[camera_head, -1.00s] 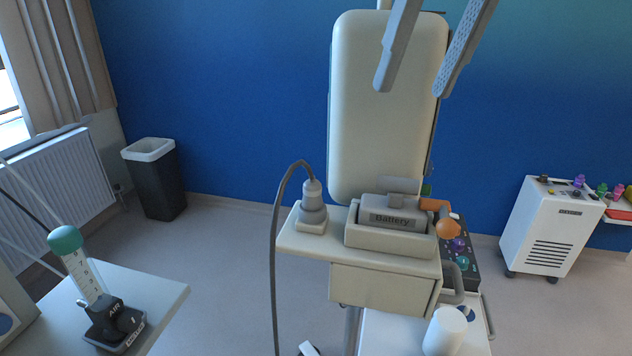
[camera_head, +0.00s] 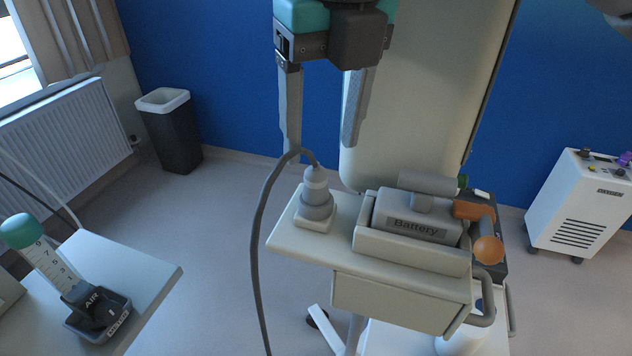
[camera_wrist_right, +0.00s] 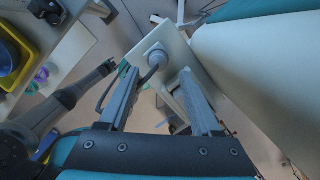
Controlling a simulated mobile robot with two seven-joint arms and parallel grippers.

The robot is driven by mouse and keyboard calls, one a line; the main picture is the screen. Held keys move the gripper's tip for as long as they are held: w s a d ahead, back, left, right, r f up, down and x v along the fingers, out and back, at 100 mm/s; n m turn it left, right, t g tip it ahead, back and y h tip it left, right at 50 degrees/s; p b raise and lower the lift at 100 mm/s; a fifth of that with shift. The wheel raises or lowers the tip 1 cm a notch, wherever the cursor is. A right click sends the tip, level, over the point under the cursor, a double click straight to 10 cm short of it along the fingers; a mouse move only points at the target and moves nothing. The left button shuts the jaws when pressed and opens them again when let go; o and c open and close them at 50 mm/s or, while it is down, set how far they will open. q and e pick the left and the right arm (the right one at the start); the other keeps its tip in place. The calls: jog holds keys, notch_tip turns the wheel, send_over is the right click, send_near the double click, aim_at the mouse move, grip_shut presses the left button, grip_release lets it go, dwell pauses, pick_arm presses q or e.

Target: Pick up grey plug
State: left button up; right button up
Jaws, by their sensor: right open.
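The grey plug (camera_head: 316,187) stands upright in a square socket base (camera_head: 313,219) on the left part of a cream shelf. A grey cable (camera_head: 256,230) arches from its top and hangs down at the left. My right gripper (camera_head: 321,150) is open and points down just above the plug, with nothing between its fingers. In the right wrist view the plug (camera_wrist_right: 156,56) shows beyond the fingertips, between them, with its cable bending toward the left finger. My left gripper is not clearly in view.
A grey battery (camera_head: 413,214) sits in a holder on the right of the shelf (camera_head: 285,240), near an orange-handled tool (camera_head: 488,248). A tall cream cushion (camera_head: 420,100) rises behind. A side table (camera_head: 150,290) with an air flowmeter (camera_head: 60,275) stands at the left.

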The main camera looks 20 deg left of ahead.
aim_at(316, 170)
jog(key=shift+f, duration=0.5)
jog(key=f, duration=0.3)
jog(key=a+f, duration=0.1)
jog(key=shift+w+f+p, duration=0.2)
jog(key=shift+w+p, duration=0.05)
jog(key=shift+p, duration=0.15)
jog(key=shift+f, duration=0.15)
pick_arm(q)
jog(key=shift+w+d+r, duration=0.1)
jog(key=shift+w+r, duration=0.35)
jog(key=shift+w, duration=0.25)
pick_arm(e)
jog(key=shift+c, duration=0.6)
pick_arm(q)
jog(key=shift+s, duration=0.1)
pick_arm(e)
grip_shut()
